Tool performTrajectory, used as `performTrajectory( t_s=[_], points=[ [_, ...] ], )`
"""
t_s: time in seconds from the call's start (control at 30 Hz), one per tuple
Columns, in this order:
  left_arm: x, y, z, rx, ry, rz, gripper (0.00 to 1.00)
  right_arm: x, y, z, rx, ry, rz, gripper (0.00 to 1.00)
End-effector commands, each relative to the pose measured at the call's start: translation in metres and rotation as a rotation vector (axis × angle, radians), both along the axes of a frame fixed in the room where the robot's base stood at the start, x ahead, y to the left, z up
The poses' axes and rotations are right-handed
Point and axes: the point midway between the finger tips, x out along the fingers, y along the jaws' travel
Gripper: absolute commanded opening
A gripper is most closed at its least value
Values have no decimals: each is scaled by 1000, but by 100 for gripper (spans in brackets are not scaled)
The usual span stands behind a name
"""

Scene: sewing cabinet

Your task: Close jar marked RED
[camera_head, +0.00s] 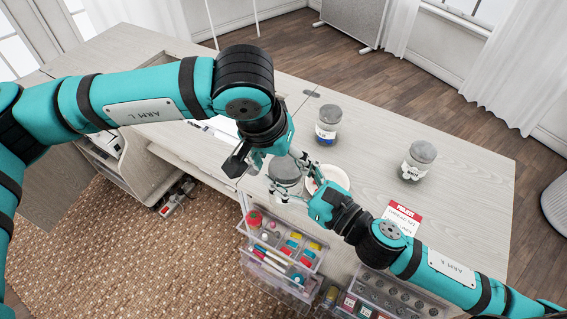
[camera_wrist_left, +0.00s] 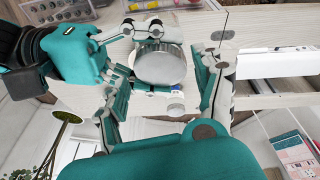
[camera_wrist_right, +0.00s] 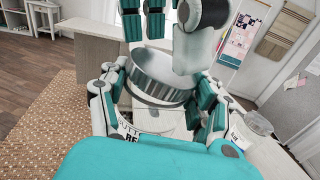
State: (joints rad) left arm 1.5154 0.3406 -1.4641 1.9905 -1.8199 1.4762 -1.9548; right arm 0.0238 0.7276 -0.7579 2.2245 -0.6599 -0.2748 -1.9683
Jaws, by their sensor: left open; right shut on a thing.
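A clear jar with a grey metal lid (camera_head: 285,170) stands near the table's front edge, between my two grippers. In the right wrist view its white label (camera_wrist_right: 130,131) shows part of the word "BUTT" and "RE"; the rest is hidden. The ribbed grey lid (camera_wrist_right: 160,85) is at the jar's top; I cannot tell whether it is fully seated. My right gripper (camera_head: 312,190) is shut on the jar from the side. My left gripper (camera_head: 283,155) is above, its fingers open on both sides of the lid (camera_wrist_left: 160,66).
A grey-lidded jar with a blue-edged label (camera_head: 327,122) stands behind, and another lidded jar (camera_head: 418,162) stands to the right. A white round dish (camera_head: 340,177) is close behind my right gripper. A red-topped card (camera_head: 403,213) lies at right. Clear drawers (camera_head: 285,250) hold sewing supplies in front.

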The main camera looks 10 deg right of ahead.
Motion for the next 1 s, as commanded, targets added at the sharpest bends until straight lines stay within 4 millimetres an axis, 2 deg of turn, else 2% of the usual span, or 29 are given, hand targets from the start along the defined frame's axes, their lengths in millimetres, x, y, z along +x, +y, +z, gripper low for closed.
performTrajectory(
  t_s=[0.27,0.6,0.7,1.0],
  points=[
    [-2,2,5,1,2,1,69,0,0,0,1,-1,0,5],
    [-1,1,5,0,1,1,25,0,0,0,1,-1,0,5],
    [-2,1,5,0,1,1,15,0,0,0,1,-1,0,5],
    [-1,1,4,0,1,1,15,0,0,0,1,-1,0,5]
  ],
)
